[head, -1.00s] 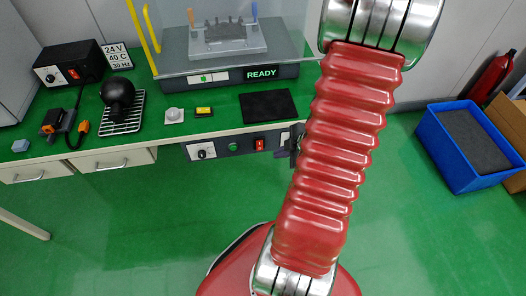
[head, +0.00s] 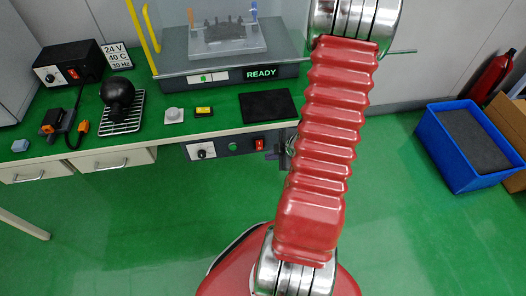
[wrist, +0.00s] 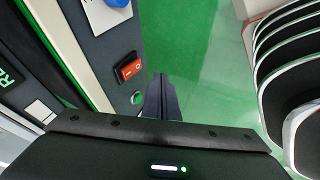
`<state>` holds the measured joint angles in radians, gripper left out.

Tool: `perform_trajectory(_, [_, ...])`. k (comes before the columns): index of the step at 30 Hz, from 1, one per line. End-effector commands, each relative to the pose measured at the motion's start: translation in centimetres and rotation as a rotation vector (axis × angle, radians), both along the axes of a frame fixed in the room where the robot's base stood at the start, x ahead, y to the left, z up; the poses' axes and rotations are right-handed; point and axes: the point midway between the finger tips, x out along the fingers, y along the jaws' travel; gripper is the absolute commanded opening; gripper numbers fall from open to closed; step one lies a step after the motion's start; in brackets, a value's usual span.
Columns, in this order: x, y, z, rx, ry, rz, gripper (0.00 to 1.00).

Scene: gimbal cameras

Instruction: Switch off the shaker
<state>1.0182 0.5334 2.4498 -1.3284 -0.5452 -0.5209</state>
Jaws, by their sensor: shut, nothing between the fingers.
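A grey control panel (head: 222,148) is fixed under the front edge of the bench. In the wrist view the red rocker switch (wrist: 129,68) shows large, with a green round part (wrist: 136,98) close by. My gripper (wrist: 160,78) is shut and empty, its dark fingertips to the right of the switch and apart from it in the picture. In the head view my gripper (head: 283,150) is partly hidden by my arm, at the panel's right end.
A glass-fronted unit with a READY display (head: 262,73) stands on the green bench. A black box with a red switch (head: 73,74), a black ball on a rack (head: 119,98) and a black mat (head: 268,106) lie there. A blue crate (head: 468,150) stands right; the green floor between is clear.

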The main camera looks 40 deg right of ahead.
Motion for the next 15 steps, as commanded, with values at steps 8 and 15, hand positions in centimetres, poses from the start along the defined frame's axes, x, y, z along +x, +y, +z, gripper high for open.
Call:
perform_trajectory(8, [1.5,0.2,-2.3,0.003,0.002,0.001,0.0])
perform_trajectory(15, [3.8,-1.0,-3.4,-0.002,-0.001,0.002,0.0])
